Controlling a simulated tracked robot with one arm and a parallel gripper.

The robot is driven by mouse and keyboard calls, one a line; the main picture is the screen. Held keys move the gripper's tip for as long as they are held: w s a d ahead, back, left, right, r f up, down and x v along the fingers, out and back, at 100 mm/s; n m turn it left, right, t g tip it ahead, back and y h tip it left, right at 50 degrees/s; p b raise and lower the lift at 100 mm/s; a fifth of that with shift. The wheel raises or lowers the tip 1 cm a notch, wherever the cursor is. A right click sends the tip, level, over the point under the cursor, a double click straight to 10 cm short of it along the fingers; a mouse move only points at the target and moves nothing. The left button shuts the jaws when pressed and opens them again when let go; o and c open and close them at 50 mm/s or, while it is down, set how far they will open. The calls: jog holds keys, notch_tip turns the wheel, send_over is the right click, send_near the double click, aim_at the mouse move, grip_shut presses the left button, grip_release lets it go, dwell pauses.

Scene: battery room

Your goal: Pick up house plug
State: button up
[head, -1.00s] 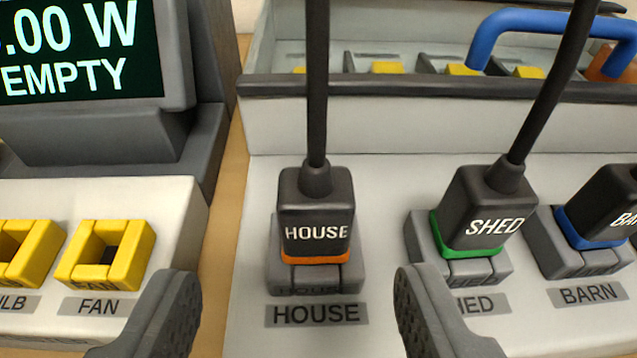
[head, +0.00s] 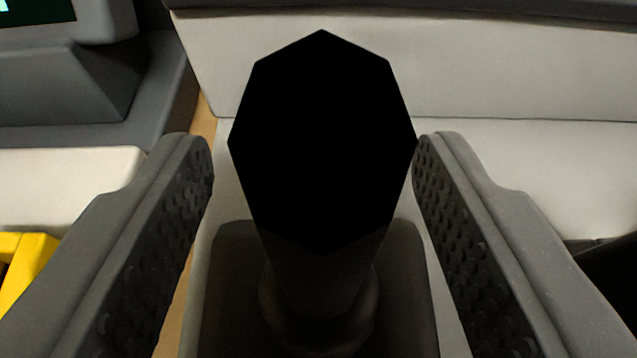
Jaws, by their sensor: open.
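The house plug (head: 225,290) is a dark block at the bottom middle of the head view, with its thick black cable (head: 322,150) rising toward the camera and cut off as a black octagon. My gripper (head: 314,155) is open, with one ridged finger on each side of the cable and plug. Gaps show between the fingers and the plug body, so nothing is gripped. The plug's label, its orange band and its socket are out of view.
A light grey panel with a raised white wall (head: 450,60) lies behind the plug. A grey display housing (head: 70,80) is at upper left, and part of a yellow socket (head: 25,265) at lower left. A dark shape, partly cut off, is at the right edge.

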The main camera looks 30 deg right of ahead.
jog(key=c, duration=1.1)
jog(key=shift+r, duration=0.15)
